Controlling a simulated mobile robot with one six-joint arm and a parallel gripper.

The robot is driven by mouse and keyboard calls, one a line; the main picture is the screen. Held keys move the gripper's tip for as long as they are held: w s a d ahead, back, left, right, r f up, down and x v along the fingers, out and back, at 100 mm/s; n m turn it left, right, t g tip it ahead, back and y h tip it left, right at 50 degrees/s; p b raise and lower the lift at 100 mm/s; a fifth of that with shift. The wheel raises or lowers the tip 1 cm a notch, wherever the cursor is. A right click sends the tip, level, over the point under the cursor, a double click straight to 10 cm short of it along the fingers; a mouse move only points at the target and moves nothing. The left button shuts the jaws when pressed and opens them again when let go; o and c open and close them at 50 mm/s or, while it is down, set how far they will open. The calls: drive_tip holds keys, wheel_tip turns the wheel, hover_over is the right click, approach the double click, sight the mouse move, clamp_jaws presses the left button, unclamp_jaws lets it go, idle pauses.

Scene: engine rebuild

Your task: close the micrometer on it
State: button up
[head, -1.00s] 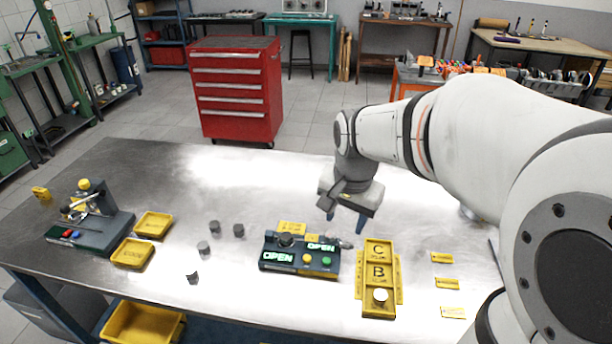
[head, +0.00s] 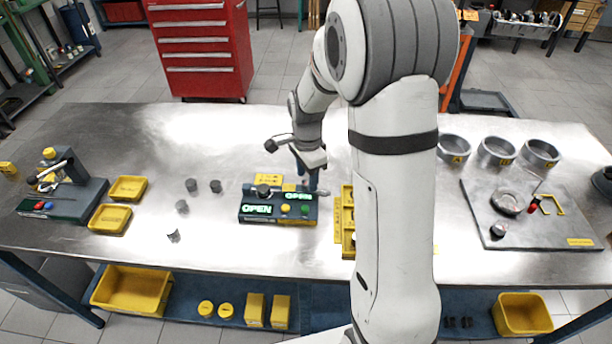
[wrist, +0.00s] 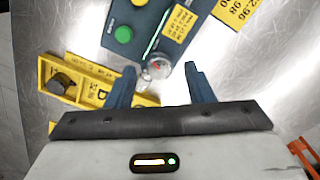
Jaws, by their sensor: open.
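A dark blue bench device (head: 278,208) with two lit green OPEN displays, yellow and green buttons and a dark round piece on top (head: 263,190) appears to be the micrometer. At its right end is a silver rounded knob-like part, which shows in the wrist view (wrist: 159,69). My gripper (head: 313,185) is over that end, pointing down. In the wrist view my gripper (wrist: 160,74) is open, with its fingers on either side of the silver part and visible gaps. I cannot tell what sits inside the micrometer.
A yellow lettered rack (head: 347,220) stands close right of the device, partly behind my arm. Several dark cylinders (head: 182,206) stand to the left, near two yellow trays (head: 128,189). A plate with parts (head: 540,225) and grey rings (head: 497,152) are at right.

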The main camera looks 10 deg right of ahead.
drive_tip(key=shift+f, duration=0.6)
drive_tip(key=c, duration=1)
